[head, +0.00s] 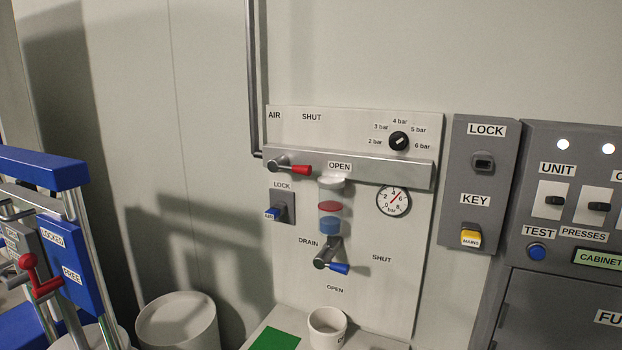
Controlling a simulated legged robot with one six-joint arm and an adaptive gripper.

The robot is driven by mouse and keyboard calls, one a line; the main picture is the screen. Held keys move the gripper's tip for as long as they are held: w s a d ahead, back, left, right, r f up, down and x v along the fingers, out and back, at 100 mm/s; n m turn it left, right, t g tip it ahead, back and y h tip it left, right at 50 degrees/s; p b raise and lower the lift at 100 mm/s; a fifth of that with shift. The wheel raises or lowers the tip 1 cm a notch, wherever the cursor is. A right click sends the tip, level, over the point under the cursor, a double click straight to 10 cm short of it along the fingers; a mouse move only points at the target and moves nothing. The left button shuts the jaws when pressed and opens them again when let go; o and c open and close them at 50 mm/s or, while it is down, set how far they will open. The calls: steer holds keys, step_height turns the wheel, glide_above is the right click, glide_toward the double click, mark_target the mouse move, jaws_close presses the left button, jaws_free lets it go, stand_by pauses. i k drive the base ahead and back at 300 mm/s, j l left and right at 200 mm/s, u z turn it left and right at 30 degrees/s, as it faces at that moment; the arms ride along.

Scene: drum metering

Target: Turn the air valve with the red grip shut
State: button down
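The air valve's red grip (301,170) shows in the head view at the left end of a grey metal bar (390,172) on the pale panel (290,250). Its lever lies about horizontal and points right, towards the OPEN label (340,166). The SHUT label (312,117) is above the bar, over the valve. The AIR label (274,115) is at the panel's top left, beside the pipe (253,80). My gripper is not in view.
A blue-gripped drain valve (338,268), a gauge (393,201) and a pressure knob (399,141) share the panel. A white cup (327,327) stands below. A blue-topped frame (40,167) with a red-handled crank (40,280) is at left; grey cabinets (545,290) are at right.

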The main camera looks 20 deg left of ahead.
mark_target(275, 165)
steer(key=u, duration=1.15)
